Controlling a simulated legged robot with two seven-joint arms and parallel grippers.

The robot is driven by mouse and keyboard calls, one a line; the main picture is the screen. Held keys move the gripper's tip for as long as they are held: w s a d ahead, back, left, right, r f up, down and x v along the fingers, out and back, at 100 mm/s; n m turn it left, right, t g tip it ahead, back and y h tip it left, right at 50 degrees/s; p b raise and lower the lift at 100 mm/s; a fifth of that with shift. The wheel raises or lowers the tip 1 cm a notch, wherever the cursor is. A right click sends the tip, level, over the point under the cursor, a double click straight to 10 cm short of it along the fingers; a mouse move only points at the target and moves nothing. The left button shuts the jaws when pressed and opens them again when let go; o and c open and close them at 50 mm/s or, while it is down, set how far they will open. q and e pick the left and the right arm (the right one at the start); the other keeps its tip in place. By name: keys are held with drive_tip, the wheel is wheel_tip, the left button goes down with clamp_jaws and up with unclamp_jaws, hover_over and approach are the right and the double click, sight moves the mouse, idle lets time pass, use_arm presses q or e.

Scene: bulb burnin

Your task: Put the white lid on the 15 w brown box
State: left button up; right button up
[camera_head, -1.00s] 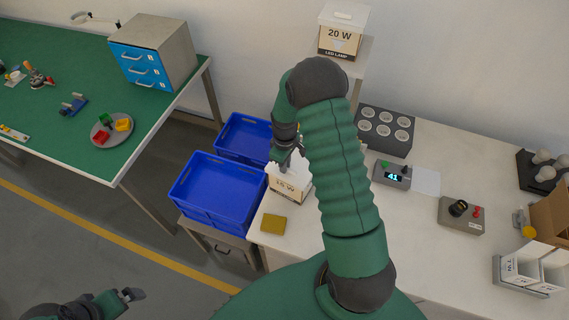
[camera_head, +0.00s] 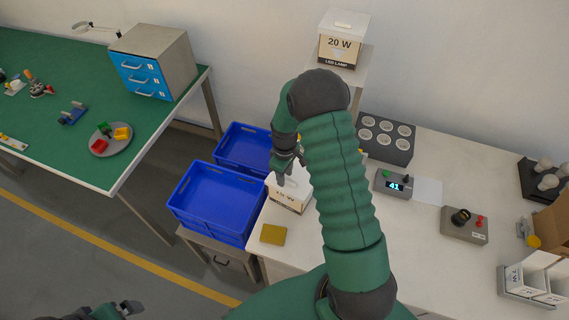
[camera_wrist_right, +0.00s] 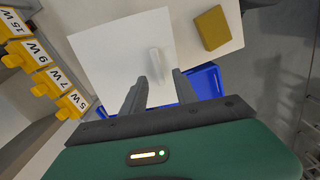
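The brown-and-white box (camera_head: 286,199) stands on the white bench beside the blue crates; its label is small and looks like 15 W. The white lid (camera_wrist_right: 110,55) lies over the box top in the wrist view, with its pale handle (camera_wrist_right: 155,64) standing up. My right gripper (camera_wrist_right: 160,80) is open and empty over the lid, its fingers spread to either side near the handle. In the head view the right gripper (camera_head: 285,174) hides part of the lid. My left gripper (camera_head: 130,308) is at the bottom left, far from the box, its fingers unclear.
Blue crates (camera_head: 208,199) stand left of the box. A yellow-brown block (camera_head: 273,234) lies in front of it. A lidded 20 W box (camera_head: 341,45) stands on a raised shelf behind. A grey socket block (camera_head: 387,137) and display unit (camera_head: 393,184) are to the right.

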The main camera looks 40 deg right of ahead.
wheel_tip(320, 180, up, 16)
drive_tip(key=b, duration=0.2)
drive_tip(key=shift+f, duration=0.25)
idle(0.4)
